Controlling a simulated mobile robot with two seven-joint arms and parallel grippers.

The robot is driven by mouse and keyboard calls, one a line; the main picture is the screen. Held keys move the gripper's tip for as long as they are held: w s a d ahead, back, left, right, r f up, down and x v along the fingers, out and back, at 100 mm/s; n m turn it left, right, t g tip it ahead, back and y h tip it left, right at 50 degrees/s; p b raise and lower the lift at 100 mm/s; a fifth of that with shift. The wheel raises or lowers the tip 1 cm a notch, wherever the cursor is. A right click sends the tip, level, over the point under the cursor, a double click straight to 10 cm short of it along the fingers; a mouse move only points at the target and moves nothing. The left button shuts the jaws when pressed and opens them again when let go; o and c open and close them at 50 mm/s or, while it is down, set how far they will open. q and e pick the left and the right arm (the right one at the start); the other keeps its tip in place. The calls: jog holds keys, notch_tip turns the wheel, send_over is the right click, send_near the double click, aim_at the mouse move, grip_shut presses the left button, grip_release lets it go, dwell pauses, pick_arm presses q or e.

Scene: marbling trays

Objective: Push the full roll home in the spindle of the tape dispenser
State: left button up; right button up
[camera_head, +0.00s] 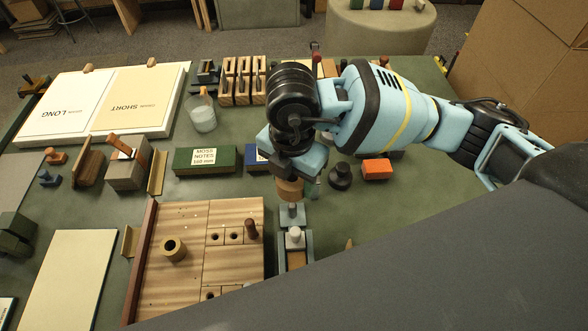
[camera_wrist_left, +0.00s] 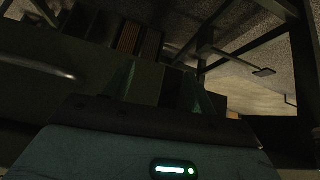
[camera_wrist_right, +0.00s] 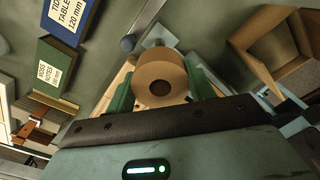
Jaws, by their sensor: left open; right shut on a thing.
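The full roll (camera_wrist_right: 162,78), a tan tape roll with a dark centre hole, sits between the fingers of my right gripper (camera_wrist_right: 163,92), which is shut on it. In the head view the roll (camera_head: 290,189) shows just below my right gripper (camera_head: 290,174), partly hidden by it. A grey stand (camera_head: 292,214), which looks like part of the tape dispenser, is directly below the roll. The spindle is hidden, and I cannot tell how deep the roll sits. My left gripper (camera_wrist_left: 158,88) is open and empty in the left wrist view, in a dark area; the head view does not show it.
A wooden board (camera_head: 190,222) with holes and a brass-coloured ring (camera_head: 173,249) lies left of the stand. A black knob (camera_head: 340,176) and an orange block (camera_head: 376,169) stand close on the right. A green box (camera_head: 204,160) and glass jar (camera_head: 202,115) are behind.

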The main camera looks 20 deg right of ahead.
jog(key=shift+f+b, duration=0.4)
jog(key=shift+f, duration=2.2)
pick_arm(q)
jog(key=shift+s+d+f, duration=0.1)
jog(key=shift+s+f, duration=0.05)
jog(key=shift+f, duration=0.5)
pick_arm(e)
jog(key=shift+f, duration=0.3)
pick_arm(q)
jog(key=shift+s+f, duration=0.1)
jog(key=shift+s, duration=0.2)
